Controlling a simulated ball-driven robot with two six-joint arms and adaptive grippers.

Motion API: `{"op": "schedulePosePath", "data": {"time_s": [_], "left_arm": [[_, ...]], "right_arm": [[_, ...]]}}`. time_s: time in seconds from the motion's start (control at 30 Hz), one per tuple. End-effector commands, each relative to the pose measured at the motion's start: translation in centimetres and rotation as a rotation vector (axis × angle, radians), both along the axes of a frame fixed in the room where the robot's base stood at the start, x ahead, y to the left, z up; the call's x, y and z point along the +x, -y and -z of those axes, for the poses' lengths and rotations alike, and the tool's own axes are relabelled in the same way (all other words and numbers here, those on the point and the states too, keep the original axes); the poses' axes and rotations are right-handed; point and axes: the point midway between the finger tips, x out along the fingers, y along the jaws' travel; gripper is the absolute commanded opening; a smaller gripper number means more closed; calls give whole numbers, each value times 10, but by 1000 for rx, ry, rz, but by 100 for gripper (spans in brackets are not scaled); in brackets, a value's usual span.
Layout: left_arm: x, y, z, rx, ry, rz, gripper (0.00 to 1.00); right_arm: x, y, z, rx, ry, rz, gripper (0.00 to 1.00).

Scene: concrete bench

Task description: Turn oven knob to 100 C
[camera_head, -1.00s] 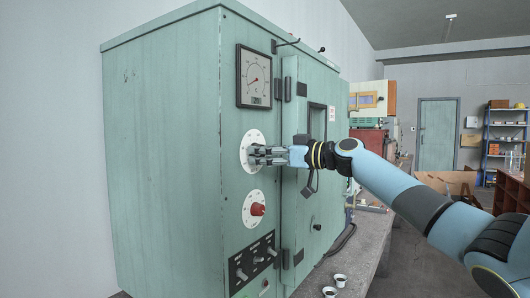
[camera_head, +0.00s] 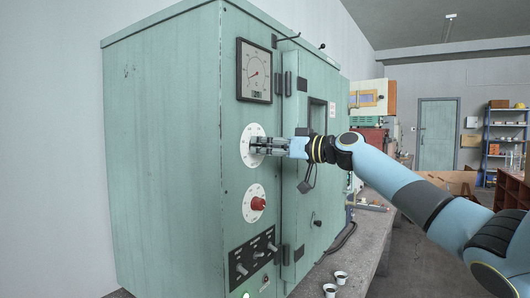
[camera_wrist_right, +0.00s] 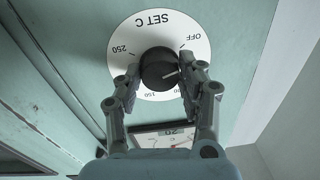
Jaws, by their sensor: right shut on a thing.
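The black oven knob (camera_wrist_right: 158,70) sits at the middle of a white round dial (camera_wrist_right: 182,22) marked SET C, seen upside down in the right wrist view. Its short pale mark points right and slightly down, toward the right-hand finger. OFF is at upper right, 250 at left and 150 at the bottom; the finger partly covers the scale. My right gripper (camera_wrist_right: 161,80) is shut on the knob, one finger on each side. In the head view, my right gripper (camera_head: 257,146) reaches from the right to the upper dial (camera_head: 252,131) and hides the knob. My left gripper is not in view.
The green oven (camera_head: 165,150) carries a gauge (camera_head: 254,71) above the dial, a red knob (camera_head: 258,203) below it, and a switch panel (camera_head: 253,258). Its door handle (camera_head: 308,180) hangs right of my gripper. Small cups (camera_head: 340,278) stand on the bench.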

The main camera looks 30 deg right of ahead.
Motion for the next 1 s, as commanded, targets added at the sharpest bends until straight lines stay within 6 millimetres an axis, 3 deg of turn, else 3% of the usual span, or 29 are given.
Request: {"op": "schedulePosePath", "data": {"time_s": [0.43,1.0], "left_arm": [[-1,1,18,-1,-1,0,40],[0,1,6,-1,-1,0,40]], "right_arm": [[0,1,0,388,-158,2,6],[0,1,-2,890,-365,2,6]]}}
